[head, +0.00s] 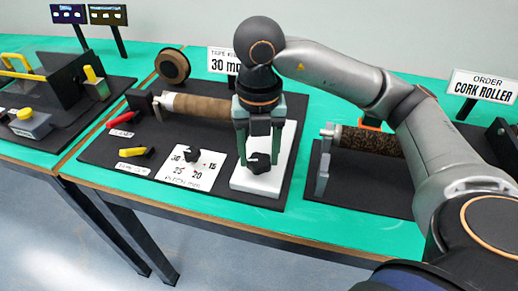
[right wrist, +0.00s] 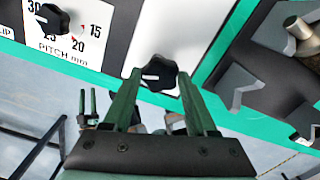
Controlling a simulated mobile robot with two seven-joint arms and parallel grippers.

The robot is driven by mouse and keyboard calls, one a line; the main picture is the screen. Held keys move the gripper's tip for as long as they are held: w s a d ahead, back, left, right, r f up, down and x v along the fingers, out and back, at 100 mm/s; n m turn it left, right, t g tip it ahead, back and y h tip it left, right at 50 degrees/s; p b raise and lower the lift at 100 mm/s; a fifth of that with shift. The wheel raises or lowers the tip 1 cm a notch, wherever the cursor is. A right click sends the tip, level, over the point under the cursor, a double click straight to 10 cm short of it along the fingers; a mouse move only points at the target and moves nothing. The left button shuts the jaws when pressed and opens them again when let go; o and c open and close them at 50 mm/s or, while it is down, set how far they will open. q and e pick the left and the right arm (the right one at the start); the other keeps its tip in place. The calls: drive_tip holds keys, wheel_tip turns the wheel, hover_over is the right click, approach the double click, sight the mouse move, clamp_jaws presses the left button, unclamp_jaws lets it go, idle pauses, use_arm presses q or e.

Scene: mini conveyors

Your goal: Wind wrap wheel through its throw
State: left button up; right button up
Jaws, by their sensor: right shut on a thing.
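The wrap wheel looks to be the black lobed knob (head: 258,163) on a white block (head: 243,181) at the right end of the middle station. My right gripper (head: 260,157) comes down on it from above, its two green fingers shut around the knob. In the right wrist view the knob (right wrist: 158,73) sits between the fingertips, with a white mark on its face. A brown wrapped roller (head: 200,106) lies horizontally behind, its right end hidden by my gripper. My left gripper does not show in the head view.
A pitch dial (head: 192,155) stands left of the block, with a red lever (head: 122,118) and a yellow lever (head: 137,152) further left. A cork roller station (head: 365,141) is to the right, partly behind my arm. A tape spool (head: 172,66) stands behind.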

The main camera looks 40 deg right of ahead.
sight(259, 160)
drive_tip(key=m+p, duration=0.1)
drive_tip(key=m, duration=0.2)
drive_tip(key=shift+r+m, duration=0.1)
drive_tip(key=shift+m, duration=0.3)
drive_tip(key=m+p, duration=0.1)
drive_tip(key=m, duration=0.3)
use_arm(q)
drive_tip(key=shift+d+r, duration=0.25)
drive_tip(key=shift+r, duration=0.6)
use_arm(e)
drive_tip(key=shift+m, duration=0.9)
drive_tip(key=o, duration=1.4)
drive_tip(key=shift+c, duration=0.2)
use_arm(q)
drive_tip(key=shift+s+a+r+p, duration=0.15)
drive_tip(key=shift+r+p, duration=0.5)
drive_tip(key=shift+p, duration=0.45)
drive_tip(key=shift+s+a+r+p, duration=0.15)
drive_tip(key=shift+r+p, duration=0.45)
drive_tip(key=shift+p, duration=0.5)
use_arm(e)
wheel_tip(259, 160, up, 12)
drive_tip(key=shift+r, duration=0.15)
